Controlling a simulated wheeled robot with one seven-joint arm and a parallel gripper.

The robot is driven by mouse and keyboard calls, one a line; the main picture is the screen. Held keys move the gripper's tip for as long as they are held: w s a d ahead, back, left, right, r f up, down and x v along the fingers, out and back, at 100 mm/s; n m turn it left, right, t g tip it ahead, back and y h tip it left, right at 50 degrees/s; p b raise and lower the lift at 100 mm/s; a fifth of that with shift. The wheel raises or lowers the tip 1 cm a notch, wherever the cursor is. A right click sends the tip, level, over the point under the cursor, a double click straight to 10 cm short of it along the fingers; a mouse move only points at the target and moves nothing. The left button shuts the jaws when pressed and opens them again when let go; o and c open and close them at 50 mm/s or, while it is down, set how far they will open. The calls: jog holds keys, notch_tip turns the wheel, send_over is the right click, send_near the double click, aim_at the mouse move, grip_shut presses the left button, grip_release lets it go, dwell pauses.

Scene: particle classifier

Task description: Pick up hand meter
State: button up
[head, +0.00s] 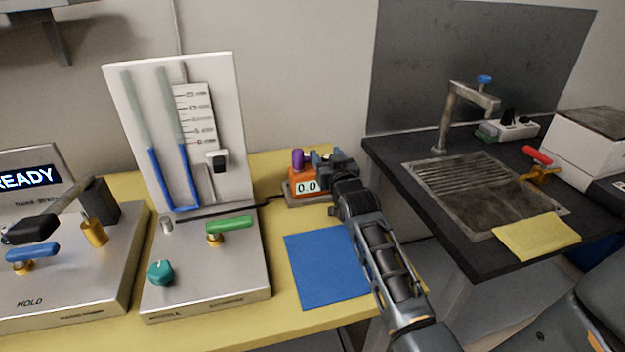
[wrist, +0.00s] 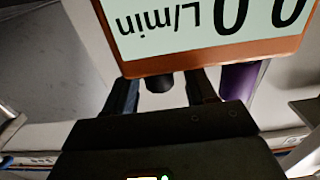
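The hand meter (head: 307,187) is a small orange box with a pale display reading 0.0. It sits on a grey base (head: 295,201) at the back of the yellow table, with a purple knob on top. My gripper (head: 328,161) is at its upper right side and hides part of it. In the wrist view the meter (wrist: 215,62) is very close, its L/min display upside down. The fingers of my gripper (wrist: 161,93) stand apart on either side of a short black stub, with visible gaps. Their tips are hidden behind the meter.
A manometer panel (head: 222,110) with blue-filled tubes and a green-handled valve (head: 230,225) stands left of the meter. A dark cable runs to the meter. A blue mat (head: 318,270) lies in front. A dark sink counter (head: 400,170) is at the right.

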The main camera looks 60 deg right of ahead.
grip_shut()
dwell(0.3)
jog(key=shift+r, duration=0.1)
